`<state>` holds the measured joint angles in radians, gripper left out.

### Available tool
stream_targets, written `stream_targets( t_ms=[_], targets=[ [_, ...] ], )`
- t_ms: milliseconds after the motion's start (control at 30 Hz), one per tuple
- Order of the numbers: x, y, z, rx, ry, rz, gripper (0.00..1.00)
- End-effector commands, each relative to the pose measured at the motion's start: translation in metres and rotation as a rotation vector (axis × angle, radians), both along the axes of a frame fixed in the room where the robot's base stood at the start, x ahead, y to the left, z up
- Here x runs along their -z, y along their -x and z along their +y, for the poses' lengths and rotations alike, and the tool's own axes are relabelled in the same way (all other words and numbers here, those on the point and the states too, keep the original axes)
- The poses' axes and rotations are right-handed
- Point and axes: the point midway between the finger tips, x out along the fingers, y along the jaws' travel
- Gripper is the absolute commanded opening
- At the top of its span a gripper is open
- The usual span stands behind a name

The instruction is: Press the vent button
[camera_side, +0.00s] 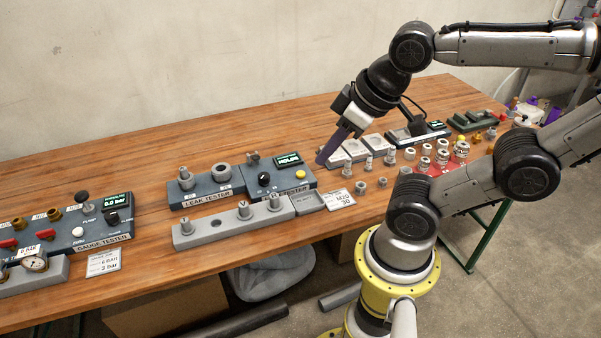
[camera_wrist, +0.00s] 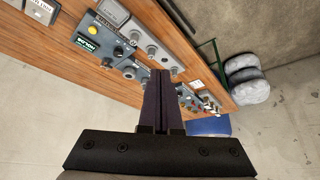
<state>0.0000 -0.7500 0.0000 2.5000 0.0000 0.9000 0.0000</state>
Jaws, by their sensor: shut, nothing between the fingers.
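My gripper (camera_side: 323,159) is shut and empty. In the side view its dark fingers point down and left, appearing near the right end of the leak tester (camera_side: 205,195). It also shows in the wrist view (camera_wrist: 161,76), fingers together. The leak tester has a yellow button (camera_side: 300,174), also visible in the wrist view (camera_wrist: 93,30). The gauge tester (camera_side: 103,236) at the left has a white button (camera_side: 78,232), a black knob and a display. Their small labels are not readable enough to tell which button is the vent. My fingers look apart from both buttons.
A grey block with fittings (camera_side: 243,210) lies in front of the leak tester. Fittings and grey trays (camera_side: 355,150) stand to the right. A white card (camera_side: 340,199) lies near the front edge. Bare wood (camera_side: 150,185) separates the two testers.

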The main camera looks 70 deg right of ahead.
Motion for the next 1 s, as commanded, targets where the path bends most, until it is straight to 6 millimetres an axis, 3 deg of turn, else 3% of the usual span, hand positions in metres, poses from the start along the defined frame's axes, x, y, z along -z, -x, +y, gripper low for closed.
stream_targets(
  t_ms=[767, 867, 1000],
  targets=[
    [0.000, 0.000, 0.000, -0.005, 0.003, 0.000, 0.00],
    [-0.004, -0.007, 0.000, -0.037, 0.021, -0.035, 0.00],
    [-0.022, -0.035, -0.002, -0.117, 0.088, -0.167, 0.00]
  ],
)
